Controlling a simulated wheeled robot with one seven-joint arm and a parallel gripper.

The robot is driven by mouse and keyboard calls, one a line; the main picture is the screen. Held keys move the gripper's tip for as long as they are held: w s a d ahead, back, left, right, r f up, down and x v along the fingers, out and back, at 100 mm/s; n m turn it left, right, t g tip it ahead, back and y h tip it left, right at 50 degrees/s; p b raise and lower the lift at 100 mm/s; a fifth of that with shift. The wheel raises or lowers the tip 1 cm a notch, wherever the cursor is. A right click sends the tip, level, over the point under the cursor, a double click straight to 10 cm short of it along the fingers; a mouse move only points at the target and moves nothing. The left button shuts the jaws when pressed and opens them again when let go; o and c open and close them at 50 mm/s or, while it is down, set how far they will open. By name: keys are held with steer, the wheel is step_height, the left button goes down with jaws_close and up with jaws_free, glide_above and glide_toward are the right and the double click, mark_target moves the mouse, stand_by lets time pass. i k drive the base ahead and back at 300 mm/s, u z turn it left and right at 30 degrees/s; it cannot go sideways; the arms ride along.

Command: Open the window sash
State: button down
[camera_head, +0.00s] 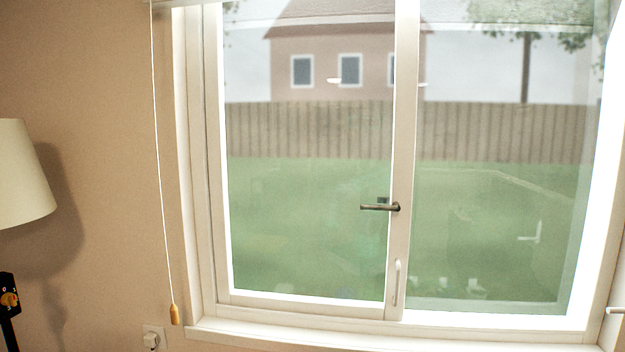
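The window has a left sash (302,300) with a pale frame, and it looks shut in its frame. A dark metal lever handle (380,207) sits on the upright between the panes and points left, roughly level. Lower on the same upright is a slim white pull handle (397,282). To the right is a second glass pane (490,240). My gripper is not in view.
A blind cord (161,160) with a wooden end knob (175,315) hangs left of the sash. A lampshade (22,175) and a black-and-orange object (9,300) stand at the far left. A wall socket with a plug (152,340) is below. The sill (300,337) looks bare.

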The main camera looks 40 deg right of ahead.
mark_target(408, 14)
steer(key=z, duration=1.05)
